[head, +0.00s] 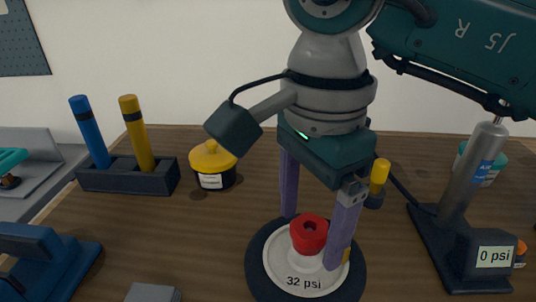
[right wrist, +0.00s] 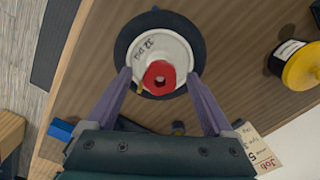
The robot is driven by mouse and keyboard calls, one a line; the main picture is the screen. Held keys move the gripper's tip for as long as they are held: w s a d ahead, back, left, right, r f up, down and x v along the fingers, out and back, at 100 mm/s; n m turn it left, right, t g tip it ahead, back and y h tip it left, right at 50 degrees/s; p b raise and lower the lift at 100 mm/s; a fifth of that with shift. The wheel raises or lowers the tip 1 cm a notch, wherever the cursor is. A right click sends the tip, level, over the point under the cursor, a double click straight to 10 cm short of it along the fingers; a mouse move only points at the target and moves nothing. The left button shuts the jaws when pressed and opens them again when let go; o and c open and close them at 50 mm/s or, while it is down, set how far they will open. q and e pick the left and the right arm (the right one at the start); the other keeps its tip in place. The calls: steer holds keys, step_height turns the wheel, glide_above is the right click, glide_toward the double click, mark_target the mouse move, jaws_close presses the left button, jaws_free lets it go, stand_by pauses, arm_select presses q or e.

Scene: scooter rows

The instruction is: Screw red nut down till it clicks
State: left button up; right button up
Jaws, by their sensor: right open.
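The red nut (head: 309,235) sits on the white hub (head: 305,284) of a small dark wheel, labelled 32 psi, at the bottom middle of the head view. The nut also shows in the right wrist view (right wrist: 160,78), with a dark hole in its top. My right gripper (head: 312,240) is open above the wheel. Its two purple fingers stand on either side of the nut, with a gap on each side in the right wrist view (right wrist: 159,80). Whether the fingertips touch the hub is unclear. My left gripper is not in view.
A dark rack (head: 128,175) holds a blue and a yellow handle at left. A yellow-lidded pot (head: 212,165) stands behind the wheel. A pump with a 0 psi gauge (head: 494,257) stands at right. A blue tool (head: 40,262) lies front left. Bare wood lies left of the wheel.

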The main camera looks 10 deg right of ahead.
steer(key=shift+c, duration=0.4)
steer(key=c, duration=0.3)
jaws_close()
steer(key=m, duration=0.2)
steer(key=shift+r+m+p, duration=0.1)
steer(key=shift+m+p, duration=0.2)
steer(key=m+p, duration=0.1)
steer(key=m, duration=0.4)
steer(key=shift+m, duration=0.3)
steer(key=m+p, duration=0.1)
steer(key=m, duration=0.4)
steer(key=shift+r, duration=0.1)
steer(key=m+p, duration=0.1)
steer(key=m, duration=0.3)
steer(key=shift+p, duration=0.4)
steer(key=shift+c, duration=0.7)
jaws_free()
steer(key=shift+m, duration=0.5)
steer(key=o, duration=0.5)
steer(key=shift+f, duration=0.2)
